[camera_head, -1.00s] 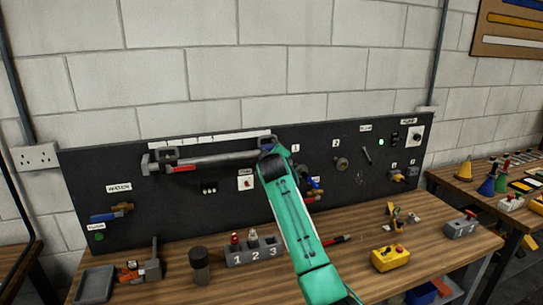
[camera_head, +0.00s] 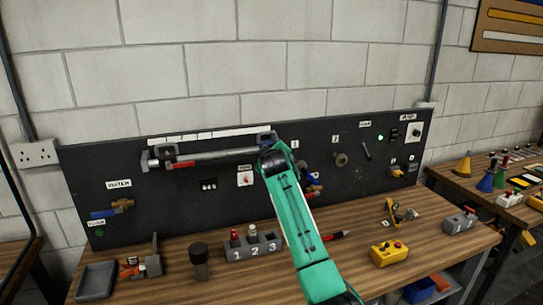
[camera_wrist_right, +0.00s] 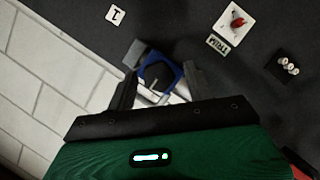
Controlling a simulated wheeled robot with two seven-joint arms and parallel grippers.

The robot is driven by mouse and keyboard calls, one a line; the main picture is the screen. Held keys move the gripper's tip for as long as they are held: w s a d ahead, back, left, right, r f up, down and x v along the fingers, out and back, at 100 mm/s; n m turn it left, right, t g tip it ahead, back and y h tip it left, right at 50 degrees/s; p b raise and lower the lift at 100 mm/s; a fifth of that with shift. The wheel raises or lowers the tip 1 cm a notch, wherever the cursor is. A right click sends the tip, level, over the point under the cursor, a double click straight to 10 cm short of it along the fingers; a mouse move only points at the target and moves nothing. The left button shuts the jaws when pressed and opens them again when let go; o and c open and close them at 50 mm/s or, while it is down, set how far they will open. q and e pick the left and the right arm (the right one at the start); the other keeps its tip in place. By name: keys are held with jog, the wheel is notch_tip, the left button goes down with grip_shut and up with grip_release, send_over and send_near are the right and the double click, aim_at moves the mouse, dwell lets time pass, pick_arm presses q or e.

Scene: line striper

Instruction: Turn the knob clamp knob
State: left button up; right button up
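In the right wrist view, a clamp with a blue body and a black knob (camera_wrist_right: 157,74) lies between the two dark fingers of my right gripper (camera_wrist_right: 160,88). The fingers are spread on either side of the knob, with a visible gap on the left; contact on the right is unclear. A pale pipe runs behind it. In the head view my teal right arm comes up from the bottom and hides the knob and the gripper; a dark bracket (camera_head: 267,137) shows just above the wrist. My left gripper is not in view.
The black panel (camera_head: 225,215) carries a horizontal pipe (camera_head: 215,155), a TRIM knob (camera_head: 244,179), a water valve (camera_head: 112,210) and switches. On the wooden bench stand a numbered block (camera_head: 254,245), a dark cylinder (camera_head: 199,262) and a yellow button box (camera_head: 389,253).

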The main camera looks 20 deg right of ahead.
jog(key=shift+s+r, duration=0.1)
jog(key=b+v, duration=0.4)
jog(key=v, duration=0.9)
jog(key=shift+s, duration=0.3)
jog(key=shift+a, duration=0.15)
